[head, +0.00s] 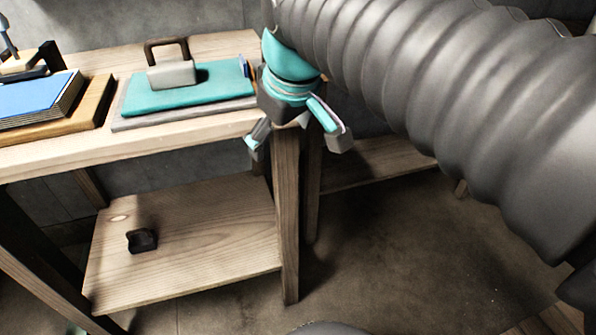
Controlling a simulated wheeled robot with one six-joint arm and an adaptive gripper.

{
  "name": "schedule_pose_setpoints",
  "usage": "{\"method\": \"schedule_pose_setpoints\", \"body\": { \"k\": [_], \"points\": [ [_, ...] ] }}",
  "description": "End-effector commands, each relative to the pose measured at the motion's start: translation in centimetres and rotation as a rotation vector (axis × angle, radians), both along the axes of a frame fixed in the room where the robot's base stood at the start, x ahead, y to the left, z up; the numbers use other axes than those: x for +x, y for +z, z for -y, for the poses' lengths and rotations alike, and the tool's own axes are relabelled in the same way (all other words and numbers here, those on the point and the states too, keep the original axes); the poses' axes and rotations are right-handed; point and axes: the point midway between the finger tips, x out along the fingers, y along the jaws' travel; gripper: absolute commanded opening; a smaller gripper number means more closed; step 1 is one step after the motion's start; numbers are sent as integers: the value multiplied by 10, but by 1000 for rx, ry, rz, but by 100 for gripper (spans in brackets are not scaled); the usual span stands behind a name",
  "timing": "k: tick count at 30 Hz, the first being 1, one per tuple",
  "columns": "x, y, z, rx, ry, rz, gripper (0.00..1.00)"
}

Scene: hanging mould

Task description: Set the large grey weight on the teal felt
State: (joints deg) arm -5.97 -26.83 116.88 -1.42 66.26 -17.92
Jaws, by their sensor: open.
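The large grey weight (173,74), a light grey block with a dark brown handle on top, stands upright on the teal felt (212,88). The felt lies on a thin grey board (127,122) on the wooden table top. My gripper (298,143) is open and empty, with its fingers spread, in front of the table's right end. It is apart from the weight, to its right. Nothing hides the weight; my gripper's body stands close by the felt's right end in the picture.
A blue pad (38,95) on a brown wooden board (95,103) lies at the left of the table. A small dark weight (141,240) sits on the lower shelf (200,230). A table leg (287,220) stands below my gripper. Open floor lies to the right.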

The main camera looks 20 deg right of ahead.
Motion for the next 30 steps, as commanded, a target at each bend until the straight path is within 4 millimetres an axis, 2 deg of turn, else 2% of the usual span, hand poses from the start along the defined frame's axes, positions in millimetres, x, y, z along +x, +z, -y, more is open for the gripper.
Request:
{"method": "schedule_pose_setpoints", "body": {
  "k": [1, 6, 9, 12, 16, 30],
  "points": [
    [-18, -20, 7, 26, -66, 12, 91],
    [-59, -77, 20, 109, -257, 51, 91],
    [-74, -101, 24, 141, -330, 65, 91],
    [-82, -114, 28, 160, -371, 72, 91],
    [-85, -120, 29, 168, -389, 74, 91],
    [-85, -119, 29, 166, -386, 73, 91]
  ]
}}
